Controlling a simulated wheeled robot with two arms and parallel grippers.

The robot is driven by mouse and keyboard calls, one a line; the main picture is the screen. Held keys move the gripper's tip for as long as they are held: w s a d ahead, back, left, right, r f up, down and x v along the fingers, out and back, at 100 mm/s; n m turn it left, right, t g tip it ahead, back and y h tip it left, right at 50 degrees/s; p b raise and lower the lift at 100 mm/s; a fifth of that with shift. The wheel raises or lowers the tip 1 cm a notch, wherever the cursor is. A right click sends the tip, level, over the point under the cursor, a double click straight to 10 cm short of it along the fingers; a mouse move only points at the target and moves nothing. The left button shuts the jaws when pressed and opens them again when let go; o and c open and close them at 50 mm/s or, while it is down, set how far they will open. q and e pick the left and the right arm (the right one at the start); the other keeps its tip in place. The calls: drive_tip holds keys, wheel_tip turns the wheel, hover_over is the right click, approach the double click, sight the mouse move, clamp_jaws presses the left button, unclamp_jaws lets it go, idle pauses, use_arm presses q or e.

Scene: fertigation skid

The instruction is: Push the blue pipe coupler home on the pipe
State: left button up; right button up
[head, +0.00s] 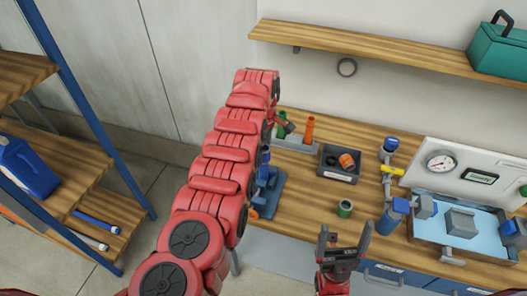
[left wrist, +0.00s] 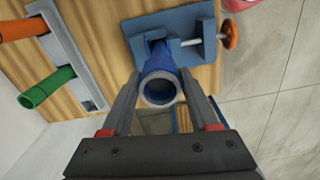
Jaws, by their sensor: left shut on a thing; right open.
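In the left wrist view the blue pipe coupler (left wrist: 160,90) shows its round open end to the camera, between the two fingers of my left gripper (left wrist: 160,84). The gripper is shut on it. Behind it, in line, is the blue vise (left wrist: 175,40) with an orange handle. The pipe is largely hidden behind the coupler, and I cannot tell how far the coupler sits on it. In the head view the vise (head: 268,192) is partly covered by my red left arm, which also hides the left fingertips. My right gripper (head: 344,236) is open and empty at the bench's front edge.
A rack (head: 295,143) holds green and orange pipes behind the vise. A dark bin (head: 341,172) with an orange part and a loose green coupler (head: 344,208) are on the bench. A blue tray (head: 420,234) with fittings is at right. A shelf overhangs the back.

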use_arm(q)
drive_tip(key=shift+f, duration=0.1)
idle(0.4)
drive_tip(key=shift+f+b, duration=0.3)
drive_tip(key=shift+b, duration=0.1)
idle(0.3)
drive_tip(key=shift+f+b, duration=0.25)
drive_tip(key=shift+b, duration=0.1)
drive_tip(key=o, duration=1.2)
drive_tip(key=shift+r, duration=0.2)
drive_tip(key=shift+r, duration=2.15)
